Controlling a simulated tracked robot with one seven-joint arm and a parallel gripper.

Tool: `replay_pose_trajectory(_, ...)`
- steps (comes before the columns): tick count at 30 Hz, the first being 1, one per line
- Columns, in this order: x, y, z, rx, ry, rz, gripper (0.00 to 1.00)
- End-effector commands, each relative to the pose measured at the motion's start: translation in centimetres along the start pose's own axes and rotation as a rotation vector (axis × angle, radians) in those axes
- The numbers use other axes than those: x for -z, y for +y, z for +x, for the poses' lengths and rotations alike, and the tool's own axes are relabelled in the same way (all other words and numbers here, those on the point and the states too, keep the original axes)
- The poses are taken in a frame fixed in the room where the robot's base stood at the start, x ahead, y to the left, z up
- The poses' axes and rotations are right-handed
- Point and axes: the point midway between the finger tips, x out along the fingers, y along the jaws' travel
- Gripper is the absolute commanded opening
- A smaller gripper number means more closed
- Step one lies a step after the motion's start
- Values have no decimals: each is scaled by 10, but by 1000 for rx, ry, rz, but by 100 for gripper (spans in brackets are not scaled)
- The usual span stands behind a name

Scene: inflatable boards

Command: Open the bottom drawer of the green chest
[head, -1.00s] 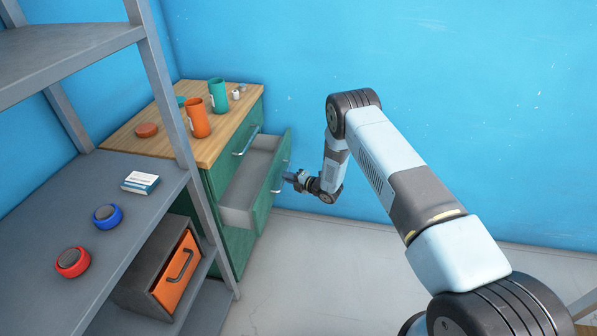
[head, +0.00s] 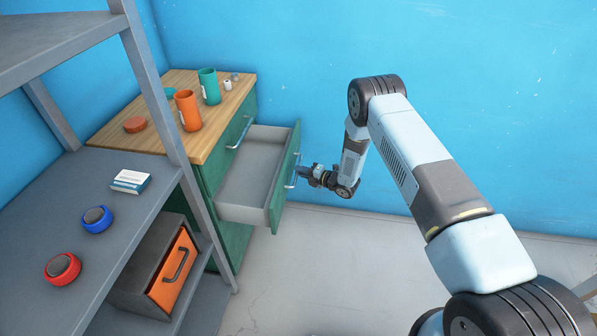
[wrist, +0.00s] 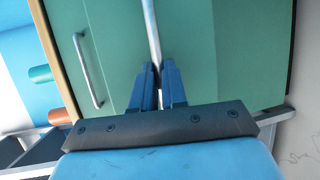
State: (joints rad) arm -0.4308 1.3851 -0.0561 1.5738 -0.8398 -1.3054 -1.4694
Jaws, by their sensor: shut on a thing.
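The green chest (head: 249,112) with a wooden top stands against the blue wall. A drawer (head: 254,165) below its top handle (head: 240,132) is pulled well out, and its grey inside looks empty. My gripper (head: 304,172) is at the outer face of this drawer, shut on its metal handle (head: 291,178). In the wrist view, the blue fingers (wrist: 159,75) close around the bar handle (wrist: 151,25) in front of the green drawer front (wrist: 220,50). The top drawer's handle (wrist: 87,70) shows at the left. Whether another drawer lies below the open one, I cannot tell.
An orange cup (head: 188,110), a teal cup (head: 209,86) and an orange disc (head: 135,124) are on the chest top. A grey shelf (head: 115,215) stands at the left, near the drawer's side. The floor (head: 310,265) before the drawer is clear.

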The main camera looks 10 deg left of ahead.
Motion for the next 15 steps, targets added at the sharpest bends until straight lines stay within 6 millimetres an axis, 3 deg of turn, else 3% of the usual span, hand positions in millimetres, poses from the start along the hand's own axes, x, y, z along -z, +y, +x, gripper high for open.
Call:
replay_pose_trajectory(8, -2, -2, -1, 5, -5, -1, 37)
replay_pose_trajectory(15, -1, 0, 0, 2, -3, -1, 37)
